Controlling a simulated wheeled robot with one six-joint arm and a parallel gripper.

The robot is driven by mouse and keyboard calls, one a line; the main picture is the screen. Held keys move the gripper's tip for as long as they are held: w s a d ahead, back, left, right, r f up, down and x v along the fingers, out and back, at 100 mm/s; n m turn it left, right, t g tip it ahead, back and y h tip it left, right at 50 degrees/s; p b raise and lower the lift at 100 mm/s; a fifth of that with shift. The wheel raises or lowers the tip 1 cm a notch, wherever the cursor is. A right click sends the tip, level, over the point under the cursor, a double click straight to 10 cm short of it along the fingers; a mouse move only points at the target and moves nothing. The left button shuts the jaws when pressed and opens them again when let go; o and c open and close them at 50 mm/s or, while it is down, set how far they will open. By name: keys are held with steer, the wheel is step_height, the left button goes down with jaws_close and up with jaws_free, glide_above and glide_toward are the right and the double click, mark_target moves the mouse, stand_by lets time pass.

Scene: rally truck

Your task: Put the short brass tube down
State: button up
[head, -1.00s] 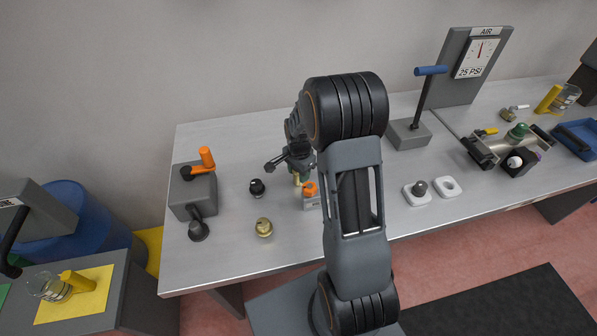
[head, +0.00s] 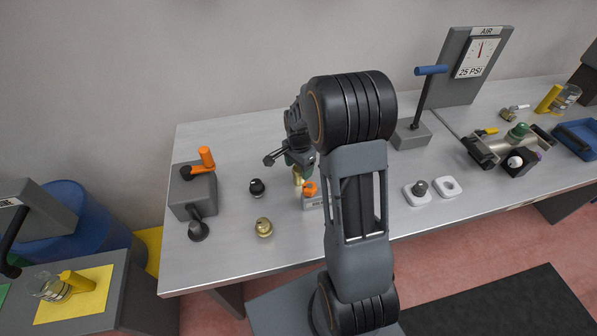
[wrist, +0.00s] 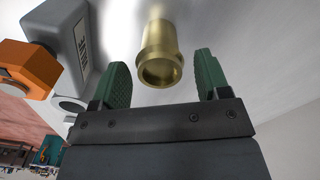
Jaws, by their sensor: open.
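The short brass tube (head: 297,175) stands on the metal bench just left of the small grey block with the orange knob. In the wrist view the brass tube (wrist: 160,56) shows its open, flanged end between the two green finger pads, with a gap on each side. My gripper (wrist: 160,80) is open around or just behind the tube and does not touch it in this view. In the head view my gripper (head: 301,168) is above the tube, and the arm hides part of it.
The grey block (head: 312,202) with an orange knob (head: 309,188) stands close beside the tube. A black knob (head: 257,188) and a round brass piece (head: 264,227) sit to the left, near a grey box with an orange handle (head: 206,158). Bare bench lies between them.

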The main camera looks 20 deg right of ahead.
step_height(320, 180, up, 9)
steer(key=s+a+r+n+t, duration=0.2)
steer(key=s+a+r+n, duration=0.1)
steer(key=s+n, duration=0.4)
steer(key=s+a+r+n+t, duration=0.2)
steer(key=s+a+r+n, duration=0.2)
steer(key=s+n, duration=0.3)
steer(key=shift+s+a, duration=0.8)
steer(key=shift+s, duration=0.6)
steer(key=shift+r, duration=0.1)
steer(key=shift+c, duration=0.2)
